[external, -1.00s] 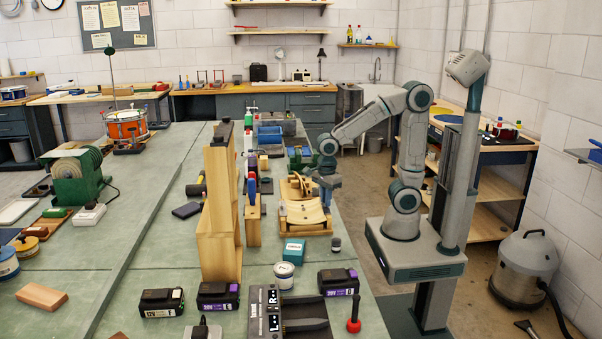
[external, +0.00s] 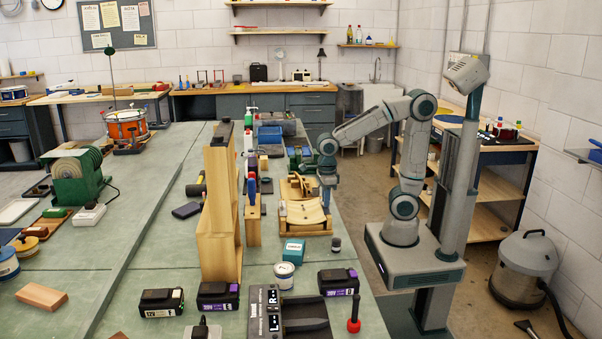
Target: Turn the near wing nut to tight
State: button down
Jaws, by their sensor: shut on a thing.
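A light wooden clamping jig (external: 305,228) with a curved wooden piece (external: 301,208) on it stands near the right edge of the green bench. My gripper (external: 326,194) points down at the right side of this jig. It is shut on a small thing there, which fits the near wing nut. The wing nut itself is too small and too covered by my gripper to make out. Its angle and how tight it sits cannot be seen.
A tall wooden frame (external: 219,215) stands left of the jig. A teal box (external: 293,251), a white tin (external: 284,274) and a small dark jar (external: 336,244) stand in front of it. Battery packs (external: 338,282) line the near end.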

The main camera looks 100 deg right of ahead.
jog(key=shift+r, duration=0.15)
jog(key=c, duration=1.5)
grip_release()
jog(key=shift+o, duration=0.2)
notch_tip(320, 180, up, 14)
jog(key=p, duration=0.1)
jog(key=shift+p, duration=0.4)
